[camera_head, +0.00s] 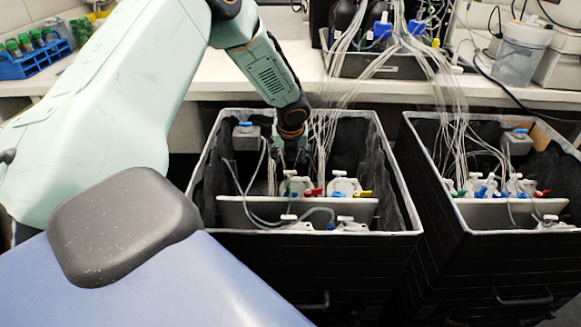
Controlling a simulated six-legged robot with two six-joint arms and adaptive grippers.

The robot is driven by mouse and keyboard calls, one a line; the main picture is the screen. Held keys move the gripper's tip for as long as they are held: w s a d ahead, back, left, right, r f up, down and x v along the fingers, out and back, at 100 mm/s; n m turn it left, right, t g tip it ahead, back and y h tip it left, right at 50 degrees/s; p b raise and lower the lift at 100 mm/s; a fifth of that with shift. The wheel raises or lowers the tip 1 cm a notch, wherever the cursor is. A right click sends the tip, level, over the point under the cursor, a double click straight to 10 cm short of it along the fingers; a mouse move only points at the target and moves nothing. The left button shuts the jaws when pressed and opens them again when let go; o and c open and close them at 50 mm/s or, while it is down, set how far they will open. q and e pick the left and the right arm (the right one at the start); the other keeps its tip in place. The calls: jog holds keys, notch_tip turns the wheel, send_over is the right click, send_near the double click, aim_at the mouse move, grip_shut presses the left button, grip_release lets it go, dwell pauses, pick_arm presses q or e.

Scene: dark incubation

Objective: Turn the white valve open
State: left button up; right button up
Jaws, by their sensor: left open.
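Several small white valves sit in the left black box; one white valve (291,174) is at the left of the row, just below my left gripper, and another white valve (338,175) is to its right. I cannot tell which one the task names. My left gripper (290,160) is open and points down into the box from its back side. Its dark fingers blend into the black lining, so I cannot tell whether they touch the valve. My right gripper is not in view.
The left black box (400,190) has a pale rim and a grey divider (300,208). A second black box (420,150) stands to the right with more valves. Clear tubes (335,85) hang into both boxes. A white bench (190,75) with a blue rack (35,62) runs behind.

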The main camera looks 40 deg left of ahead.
aim_at(290, 171)
pick_arm(q)
jog(key=x, duration=0.3)
jog(key=shift+s+a+r+b, duration=0.1)
jog(key=shift+s+a+b, duration=0.1)
jog(key=shift+b, duration=0.1)
jog(key=x, duration=0.1)
jog(key=b+x, duration=0.1)
jog(key=x, duration=0.1)
jog(key=b+x, duration=0.1)
jog(key=x, duration=0.1)
jog(key=shift+d, duration=0.3)
jog(key=shift+w+a+f, duration=0.15)
jog(key=shift+f, duration=0.2)
jog(key=shift+d+r, duration=0.25)
jog(key=shift+a+f, duration=0.15)
jog(key=shift+a, duration=0.05)
jog(key=c, duration=0.4)
jog(key=shift+d, duration=0.1)
jog(key=c, duration=0.5)
jog(key=shift+c, duration=1.4)
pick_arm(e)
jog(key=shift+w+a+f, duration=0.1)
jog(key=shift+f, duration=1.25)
